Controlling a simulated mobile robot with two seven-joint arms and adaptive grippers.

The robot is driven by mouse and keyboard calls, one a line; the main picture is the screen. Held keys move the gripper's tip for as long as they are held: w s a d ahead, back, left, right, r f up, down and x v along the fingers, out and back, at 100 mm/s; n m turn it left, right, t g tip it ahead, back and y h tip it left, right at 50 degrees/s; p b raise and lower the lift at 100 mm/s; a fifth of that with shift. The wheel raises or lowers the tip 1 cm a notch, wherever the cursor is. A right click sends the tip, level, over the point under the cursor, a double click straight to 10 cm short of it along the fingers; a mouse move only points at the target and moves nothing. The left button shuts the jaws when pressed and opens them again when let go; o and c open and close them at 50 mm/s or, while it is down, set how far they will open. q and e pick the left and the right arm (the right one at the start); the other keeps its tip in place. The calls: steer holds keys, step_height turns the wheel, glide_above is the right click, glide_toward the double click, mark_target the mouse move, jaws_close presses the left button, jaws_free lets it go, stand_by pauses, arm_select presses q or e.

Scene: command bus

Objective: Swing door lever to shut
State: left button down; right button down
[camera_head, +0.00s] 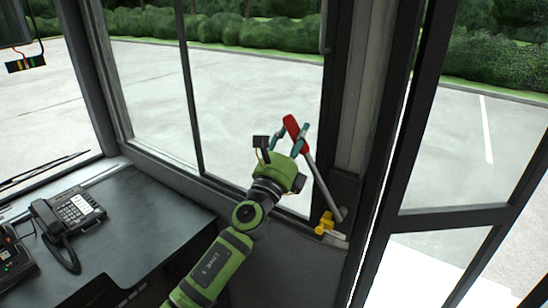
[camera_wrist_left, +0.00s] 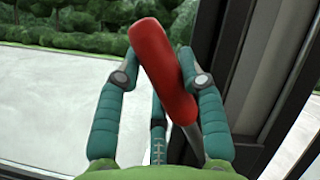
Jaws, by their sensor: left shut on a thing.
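The door lever (camera_head: 319,176) is a grey metal rod with a red grip, tilted up and to the left from its base by the door frame. Its red grip (camera_head: 291,127) is at the top end. My left gripper (camera_head: 300,136) is shut on the lever just at the red grip. In the left wrist view the red grip (camera_wrist_left: 162,70) stands between the teal fingers, with the rod running down behind it. The door (camera_head: 455,217), dark-framed with glass panes, is at the right, with paved ground visible through it. My right gripper is not in view.
A yellow fitting (camera_head: 325,224) sits at the lever's base. A dark dashboard (camera_head: 150,225) with a desk phone (camera_head: 66,222) is at the left. Windows and dark posts (camera_head: 188,80) stand behind my arm.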

arm_select(q)
steer(key=s+d+r+m+h, duration=0.1)
steer(key=d+r+m+g+h+p, duration=0.1)
steer(key=d+m, duration=0.1)
steer(key=s+d+r+m+h, duration=0.1)
steer(key=m, duration=0.1)
steer(key=shift+s+d+r+p, duration=0.25)
steer(key=shift+s+r+p, duration=0.05)
steer(key=shift+s+d+r+m+g+h+p, duration=0.15)
steer(key=shift+s+d+m+g+h+p, duration=0.4)
steer(key=shift+d+m, duration=0.5)
steer(key=shift+s+d+r+m+g+h+p, duration=0.2)
steer(key=shift+s+d+m+g+h+p, duration=0.15)
steer(key=shift+s+d+m, duration=0.55)
steer(key=shift+s+d+r+m+g+h+p, duration=0.15)
steer(key=shift+s+d+m+g+h+p, duration=0.3)
steer(key=shift+d+m, duration=0.7)
steer(key=shift+d, duration=0.1)
steer(key=shift+f, duration=0.1)
steer(key=c, duration=0.7)
jaws_free()
steer(key=shift+c, duration=0.2)
steer(key=shift+d, duration=0.15)
steer(key=shift+f, duration=0.1)
